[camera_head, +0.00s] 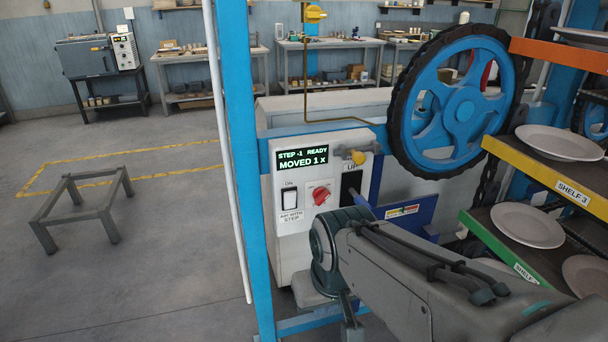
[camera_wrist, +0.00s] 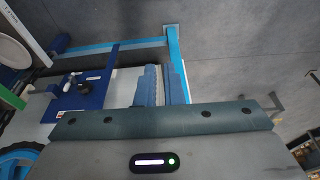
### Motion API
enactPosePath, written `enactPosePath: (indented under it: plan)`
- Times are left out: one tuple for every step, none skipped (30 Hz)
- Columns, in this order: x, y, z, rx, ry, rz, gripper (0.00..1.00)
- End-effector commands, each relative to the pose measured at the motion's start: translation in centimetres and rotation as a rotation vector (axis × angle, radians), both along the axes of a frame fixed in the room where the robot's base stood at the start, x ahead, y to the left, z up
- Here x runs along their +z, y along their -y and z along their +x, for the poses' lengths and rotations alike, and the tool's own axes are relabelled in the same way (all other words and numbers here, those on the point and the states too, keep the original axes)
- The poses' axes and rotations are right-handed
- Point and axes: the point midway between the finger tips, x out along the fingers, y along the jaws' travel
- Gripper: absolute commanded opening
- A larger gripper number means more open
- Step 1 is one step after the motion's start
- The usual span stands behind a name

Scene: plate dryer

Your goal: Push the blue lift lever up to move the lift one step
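A white control box (camera_head: 283,242) stands beside a blue post in the head view. Its display (camera_head: 305,157) reads "STEP -1 READY" and "MOVED 1 x". A dark slot (camera_head: 350,184) under the word "UP" is on its right. A short blue-grey bar (camera_head: 363,204), possibly the lift lever, shows beside the slot, partly hidden by my arm. In the wrist view my gripper's fingers (camera_wrist: 165,84) lie close together and look shut, with nothing clearly between them. My arm hides the gripper in the head view. I cannot tell whether it touches the lever.
The box has an ON switch (camera_head: 289,198) and a red knob (camera_head: 321,194). A blue panel (camera_head: 412,213) is just right of the slot. A large blue wheel (camera_head: 462,103) stands above. Shelves (camera_head: 548,177) with plates crowd the right.

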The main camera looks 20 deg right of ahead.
Motion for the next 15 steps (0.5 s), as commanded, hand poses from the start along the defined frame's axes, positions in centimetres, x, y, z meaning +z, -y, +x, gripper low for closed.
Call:
enactPosePath:
  plan:
    - [-0.1, 0.0, 0.0, -0.004, -0.002, 0.004, 0.00]
    - [-0.3, -0.1, 0.0, -0.010, -0.006, 0.010, 0.00]
    - [-0.6, -0.1, 0.0, -0.023, -0.014, 0.023, 0.00]
    - [-1.0, -0.2, 0.0, -0.036, -0.021, 0.035, 0.00]
    - [-1.4, -0.3, 0.0, -0.053, -0.031, 0.053, 0.00]
    - [-2.0, -0.5, 0.0, -0.080, -0.049, 0.082, 0.00]
    - [-2.6, -0.7, 0.0, -0.108, -0.064, 0.109, 0.00]
    - [-3.2, -0.9, 0.0, -0.137, -0.081, 0.140, 0.00]
    - [-4.0, -1.3, 0.1, -0.181, -0.105, 0.188, 0.00]
    - [-4.6, -1.6, 0.2, -0.216, -0.123, 0.226, 0.00]
    - [-5.2, -1.9, 0.3, -0.253, -0.144, 0.266, 0.00]
    - [-6.0, -2.4, 0.6, -0.303, -0.169, 0.323, 0.00]
    - [-6.5, -2.7, 0.7, -0.341, -0.188, 0.365, 0.00]
    - [-6.9, -3.1, 1.0, -0.379, -0.205, 0.408, 0.00]
    - [-7.5, -3.4, 1.4, -0.429, -0.226, 0.466, 0.00]
